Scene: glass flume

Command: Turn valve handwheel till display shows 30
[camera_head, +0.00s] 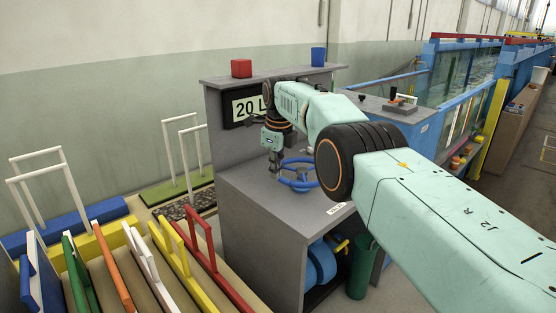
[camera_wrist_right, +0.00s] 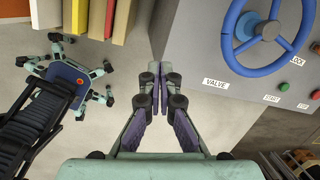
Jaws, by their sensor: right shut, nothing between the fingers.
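The blue valve handwheel (camera_head: 301,185) lies flat on top of the grey cabinet (camera_head: 258,213). It also shows at the top right of the right wrist view (camera_wrist_right: 268,31), by a VALVE label. The display (camera_head: 245,107) on the grey back panel reads 20 L, its right part covered by my right arm. My right gripper (camera_head: 275,170) points down by the left side of the wheel in the head view. In the right wrist view its fingers (camera_wrist_right: 157,88) are together and empty, apart from the wheel. My left gripper is not in view.
A green button (camera_wrist_right: 282,88) labelled START and a red button (camera_wrist_right: 315,95) sit on the cabinet top. Red (camera_head: 241,68) and blue (camera_head: 318,57) blocks stand on the panel's shelf. Coloured boards (camera_head: 115,266) fill the lower left. My right arm hides much of the right side.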

